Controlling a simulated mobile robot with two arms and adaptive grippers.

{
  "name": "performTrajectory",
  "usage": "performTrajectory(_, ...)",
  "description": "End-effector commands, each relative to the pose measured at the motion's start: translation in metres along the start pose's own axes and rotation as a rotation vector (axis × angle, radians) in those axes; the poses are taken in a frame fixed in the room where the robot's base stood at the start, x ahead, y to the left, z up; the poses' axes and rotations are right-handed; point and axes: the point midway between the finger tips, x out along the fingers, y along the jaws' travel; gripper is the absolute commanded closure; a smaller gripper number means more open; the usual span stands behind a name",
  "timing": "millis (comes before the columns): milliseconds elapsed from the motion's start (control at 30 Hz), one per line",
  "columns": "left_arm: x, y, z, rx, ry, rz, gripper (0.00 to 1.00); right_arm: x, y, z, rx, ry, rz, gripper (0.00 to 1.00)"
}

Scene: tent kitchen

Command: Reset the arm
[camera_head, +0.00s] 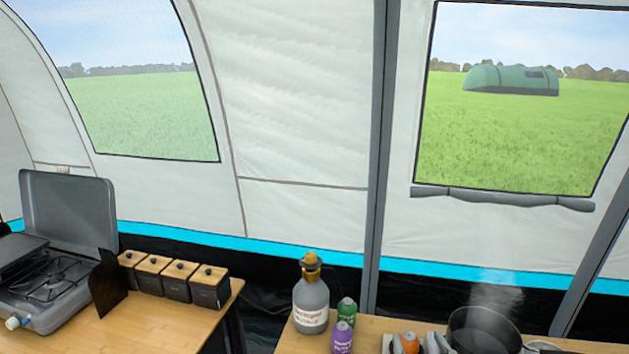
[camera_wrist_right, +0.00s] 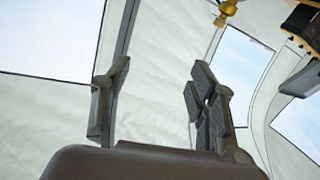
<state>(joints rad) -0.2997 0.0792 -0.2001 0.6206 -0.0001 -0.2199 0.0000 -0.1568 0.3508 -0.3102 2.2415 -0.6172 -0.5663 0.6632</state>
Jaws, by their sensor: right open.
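My right gripper (camera_wrist_right: 157,103) shows in the right wrist view with its two dark grey fingers wide apart and nothing between them. Behind the fingers are the pale tent wall and a dark tent pole. In the head view, grey shapes at the bottom edge beside an orange-capped item may be its fingertips, but they are cut off and hard to tell. My left gripper is in neither view.
A grey bottle (camera_head: 311,300) with a gold cap, green (camera_head: 346,310) and purple (camera_head: 341,338) containers and a steaming dark pot (camera_head: 484,330) stand on the right table (camera_head: 300,343). The left table (camera_head: 172,325) holds a camp stove (camera_head: 45,290) and several dark canisters (camera_head: 176,282).

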Motion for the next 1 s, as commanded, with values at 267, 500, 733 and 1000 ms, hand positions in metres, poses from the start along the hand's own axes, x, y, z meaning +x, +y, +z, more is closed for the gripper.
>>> performTrajectory(267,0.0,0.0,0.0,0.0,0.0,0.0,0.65,-0.116,0.01,0.147,0.044,-0.73,0.066,0.46)
performTrajectory(500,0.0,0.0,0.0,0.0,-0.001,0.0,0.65,-0.207,-0.013,0.193,0.044,-1.096,-0.071,0.46)
performTrajectory(733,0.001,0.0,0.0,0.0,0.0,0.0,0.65,-0.254,-0.033,0.225,0.04,-1.283,-0.19,0.46)
performTrajectory(1000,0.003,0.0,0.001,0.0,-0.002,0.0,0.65,-0.243,-0.048,0.306,0.037,-1.312,-0.195,0.46)
